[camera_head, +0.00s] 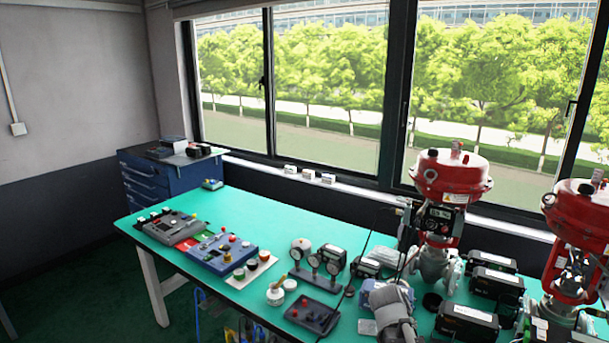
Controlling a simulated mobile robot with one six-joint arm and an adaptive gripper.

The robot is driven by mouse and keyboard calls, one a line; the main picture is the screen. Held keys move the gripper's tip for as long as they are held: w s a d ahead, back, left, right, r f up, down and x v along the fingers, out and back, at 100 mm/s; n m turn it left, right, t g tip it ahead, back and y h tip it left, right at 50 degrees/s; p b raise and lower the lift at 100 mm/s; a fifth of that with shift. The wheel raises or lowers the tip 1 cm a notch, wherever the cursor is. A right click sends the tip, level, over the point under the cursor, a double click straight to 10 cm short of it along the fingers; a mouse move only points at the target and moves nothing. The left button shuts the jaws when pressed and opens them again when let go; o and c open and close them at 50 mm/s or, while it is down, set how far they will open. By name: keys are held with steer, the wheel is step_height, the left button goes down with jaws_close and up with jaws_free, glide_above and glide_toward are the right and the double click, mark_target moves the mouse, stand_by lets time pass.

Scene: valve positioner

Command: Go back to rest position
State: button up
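I cannot make out my gripper in the head view. A grey rounded part (395,312) shows at the bottom edge, right of centre; I cannot tell whether it is part of my arm. A valve with a red round actuator (452,172) stands upright on the green-topped table (255,205), with a dark positioner box (437,220) on its front. A second red valve (580,215) stands at the right edge, partly cut off by the frame.
Control panels (222,252) lie on the table's left half. Gauges (318,258), a small jar (275,294) and a dark button box (312,313) sit mid-table. Black boxes (492,283) crowd around the valves. A blue drawer cabinet (145,184) stands behind the table's left end. Floor at left is clear.

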steer(key=s+a+f+m+g+y, duration=0.1)
steer(key=s+a+y, duration=0.4)
steer(key=s+a, duration=0.5)
steer(key=f+g, duration=0.1)
steer(key=g, duration=0.1)
steer(key=shift+s+a+m+g+p, duration=0.25)
steer(key=shift+s+m+g+p, duration=0.05)
steer(key=shift+p, duration=0.05)
stand_by(3.2)
